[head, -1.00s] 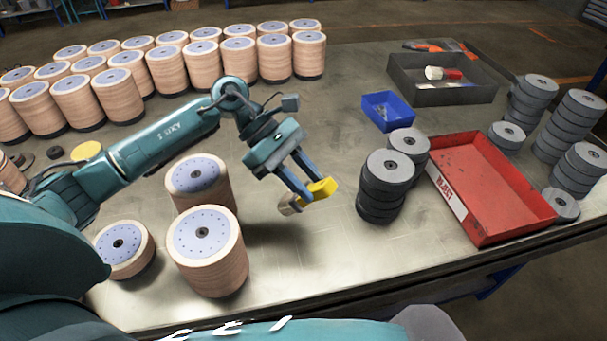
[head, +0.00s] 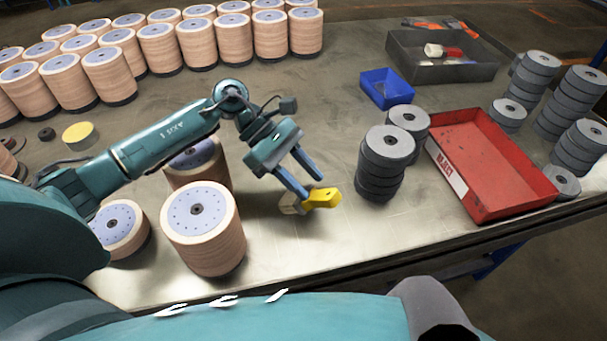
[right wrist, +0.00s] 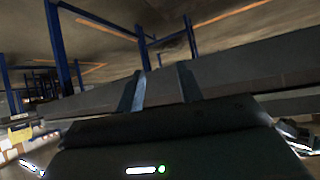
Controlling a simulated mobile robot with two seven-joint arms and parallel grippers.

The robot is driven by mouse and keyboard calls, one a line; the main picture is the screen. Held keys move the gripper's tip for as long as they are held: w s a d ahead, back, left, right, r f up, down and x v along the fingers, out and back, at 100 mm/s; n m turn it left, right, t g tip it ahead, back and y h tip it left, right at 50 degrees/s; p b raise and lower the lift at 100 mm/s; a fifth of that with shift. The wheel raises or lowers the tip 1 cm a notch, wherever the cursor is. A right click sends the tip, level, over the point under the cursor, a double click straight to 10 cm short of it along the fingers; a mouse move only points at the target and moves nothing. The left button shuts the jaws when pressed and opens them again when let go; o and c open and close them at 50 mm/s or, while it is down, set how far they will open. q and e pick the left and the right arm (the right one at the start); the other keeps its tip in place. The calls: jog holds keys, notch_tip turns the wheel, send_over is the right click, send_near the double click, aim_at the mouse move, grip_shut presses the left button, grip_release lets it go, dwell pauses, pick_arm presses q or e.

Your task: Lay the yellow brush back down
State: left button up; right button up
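The yellow brush (head: 322,198) is low over the table in the middle of the head view, with its yellow part to the right and its pale bristle end to the left. My left gripper (head: 314,187) reaches down to it from the upper left, and its two blue fingers appear shut on the yellow part. Whether the brush touches the table is hard to tell. In the right wrist view, my right gripper (right wrist: 162,85) has its two fingers apart with nothing between them, beside the table's edge.
Sanding-disc stacks (head: 203,230) stand left of the brush. Grey disc stacks (head: 384,165) stand to its right, before a red reject tray (head: 455,187). A blue bin (head: 386,88) and a dark grey tray (head: 440,72) are behind. The table around the brush is clear.

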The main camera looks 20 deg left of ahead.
pick_arm(q)
jog(key=o, duration=0.3)
jog(key=b+v, duration=0.3)
jog(key=v, duration=1)
jog(key=shift+a, duration=0.15)
